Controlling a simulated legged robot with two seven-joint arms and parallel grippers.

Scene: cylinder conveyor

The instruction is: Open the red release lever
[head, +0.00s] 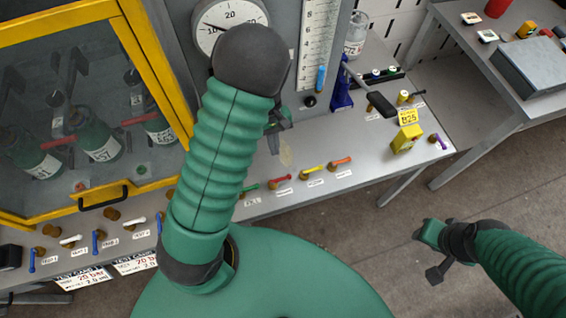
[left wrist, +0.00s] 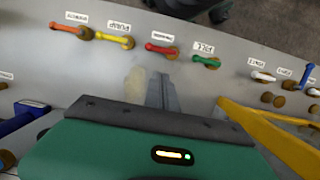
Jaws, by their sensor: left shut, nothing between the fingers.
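The red lever (head: 281,180) is a small handle on a brass fitting on the grey bench front, between the green and yellow levers. It also shows in the left wrist view (left wrist: 160,49), with a white label whose text I cannot read. My left gripper (head: 273,142) is shut and empty above the bench, behind the red lever and partly hidden by my arm. Its closed fingers (left wrist: 160,92) point toward the red lever in the left wrist view, apart from it. My right gripper (head: 433,250) hangs over the floor at right, away from the bench; its jaw state is unclear.
Nearby are a green lever (head: 249,187), a yellow lever (head: 313,169) and an orange lever (head: 342,161). A yellow-framed cabinet (head: 150,68) with bottles stands at left. A blue stand (head: 343,90) and a yellow block (head: 406,139) are on the bench at right.

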